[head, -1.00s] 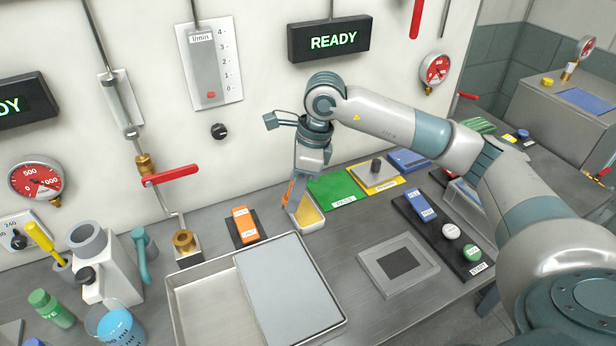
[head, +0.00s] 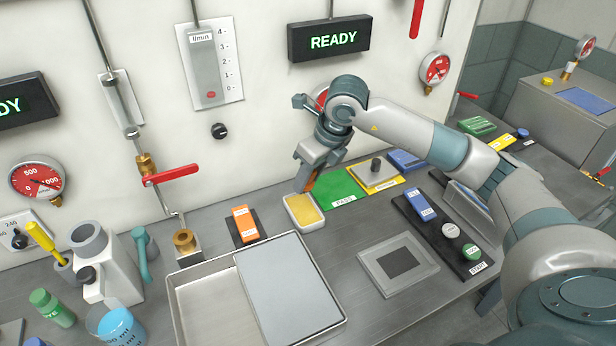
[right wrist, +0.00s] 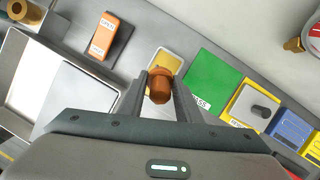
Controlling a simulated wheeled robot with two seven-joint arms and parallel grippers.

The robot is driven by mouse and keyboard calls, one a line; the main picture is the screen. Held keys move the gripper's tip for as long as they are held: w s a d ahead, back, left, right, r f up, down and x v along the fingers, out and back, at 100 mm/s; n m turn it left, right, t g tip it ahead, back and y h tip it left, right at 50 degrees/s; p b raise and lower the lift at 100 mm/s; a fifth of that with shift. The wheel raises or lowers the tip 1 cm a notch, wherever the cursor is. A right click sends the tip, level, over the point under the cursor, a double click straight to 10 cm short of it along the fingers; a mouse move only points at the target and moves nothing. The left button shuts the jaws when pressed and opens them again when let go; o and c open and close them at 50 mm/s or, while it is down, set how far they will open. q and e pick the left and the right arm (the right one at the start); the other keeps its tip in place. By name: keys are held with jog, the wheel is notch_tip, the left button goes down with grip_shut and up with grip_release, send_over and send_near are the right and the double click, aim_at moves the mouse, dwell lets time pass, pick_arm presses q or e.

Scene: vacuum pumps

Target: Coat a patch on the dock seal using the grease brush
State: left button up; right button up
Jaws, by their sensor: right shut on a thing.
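My right gripper (head: 306,182) is shut on the grease brush. In the right wrist view the brush's brown-orange handle (right wrist: 160,88) stands between the two fingers, end-on to the camera. In the head view only a small orange part of it shows, and its bristles are hidden. A small white tray of yellow grease (head: 304,211) lies just in front of and below the gripper. A light grey square frame with a dark centre (head: 372,262), perhaps the dock and its seal, lies flat to the right. My left gripper is not in view.
A metal tray with a pale plate (head: 290,288) fills the front middle. An orange block on a black base (head: 243,224) stands left of the grease. A green mat (head: 338,188), a yellow pad and a black button panel (head: 440,235) lie to the right. The wall rises close behind.

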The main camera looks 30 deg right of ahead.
jog(key=shift+f, duration=0.2)
jog(key=shift+f+b, duration=1.2)
jog(key=shift+f, duration=1.65)
jog(key=shift+f+b, duration=0.5)
jog(key=shift+d+f, duration=0.1)
jog(key=shift+f, duration=0.1)
